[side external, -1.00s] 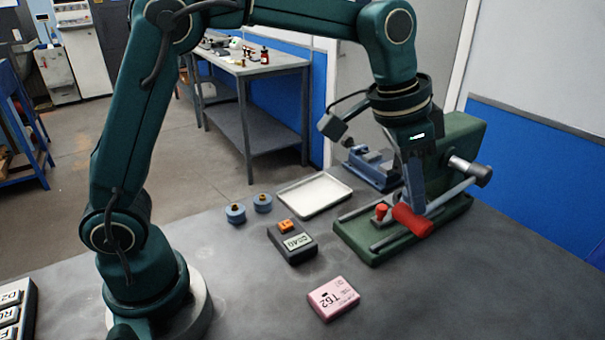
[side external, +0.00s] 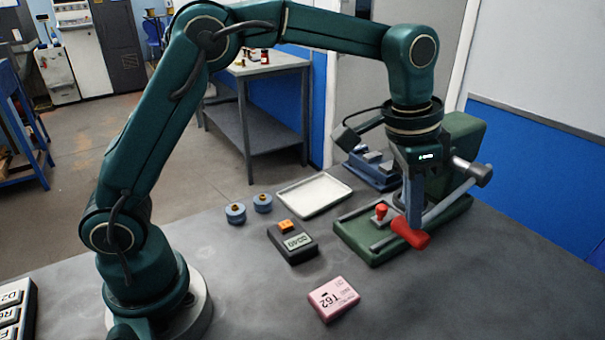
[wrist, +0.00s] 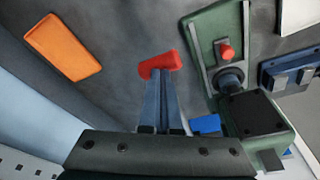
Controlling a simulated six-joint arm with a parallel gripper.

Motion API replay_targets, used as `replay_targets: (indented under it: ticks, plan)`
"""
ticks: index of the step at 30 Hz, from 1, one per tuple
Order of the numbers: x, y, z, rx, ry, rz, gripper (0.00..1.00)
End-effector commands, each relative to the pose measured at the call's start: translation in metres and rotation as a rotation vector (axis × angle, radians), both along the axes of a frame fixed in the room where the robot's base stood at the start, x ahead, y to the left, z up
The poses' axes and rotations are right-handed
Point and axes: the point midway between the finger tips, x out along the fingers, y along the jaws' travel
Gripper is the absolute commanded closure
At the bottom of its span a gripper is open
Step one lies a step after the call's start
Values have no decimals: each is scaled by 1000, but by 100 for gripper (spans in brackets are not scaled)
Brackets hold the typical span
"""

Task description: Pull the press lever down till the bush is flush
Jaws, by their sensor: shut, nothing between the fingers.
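The green press (side external: 460,150) stands at the right of the bench. Its grey lever (side external: 452,197) slopes down to the left and ends in a red handle (side external: 411,234), low beside the base. My gripper (side external: 415,222) is above it, shut and empty, fingers pointing down with their tips at the handle. In the wrist view the shut fingers (wrist: 160,80) end at the red handle (wrist: 160,64). A small red-topped piece (side external: 381,210) stands on the press base; it also shows in the wrist view (wrist: 226,50).
A blue vise (side external: 371,170) is behind. The front right bench is clear.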

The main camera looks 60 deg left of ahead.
Motion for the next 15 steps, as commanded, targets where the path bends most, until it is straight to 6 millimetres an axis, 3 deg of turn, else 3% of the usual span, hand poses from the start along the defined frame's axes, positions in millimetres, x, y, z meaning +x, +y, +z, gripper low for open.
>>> replay_targets:
  ticks: [15]
  plan:
    - [0,1,-10,22,40,0,100]
